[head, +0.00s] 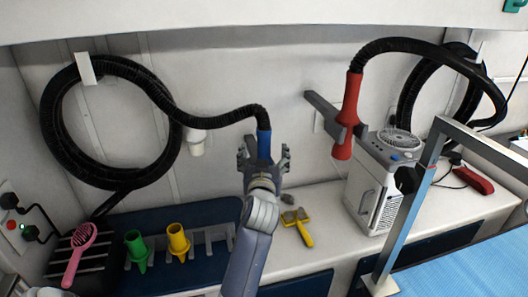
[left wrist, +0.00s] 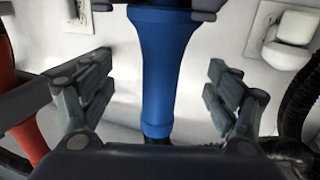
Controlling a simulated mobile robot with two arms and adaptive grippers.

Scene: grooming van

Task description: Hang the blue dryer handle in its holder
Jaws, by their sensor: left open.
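The blue dryer handle (head: 264,144) stands roughly upright near the wall, with its black hose (head: 222,117) leaving from the top. My left gripper (head: 263,158) is open, with one finger on each side of the handle. In the left wrist view the blue handle (left wrist: 160,70) runs between the spread fingers, with visible gaps on both sides. Grey pieces (left wrist: 205,8) flank the handle at the top edge there and look like part of a holder. My gripper hides the handle's lower part in the head view, so its seating is unclear. My right gripper is not in view.
A red dryer handle (head: 349,112) hangs at a grey wall bracket (head: 323,108) to the right, above a white dryer unit (head: 376,190).

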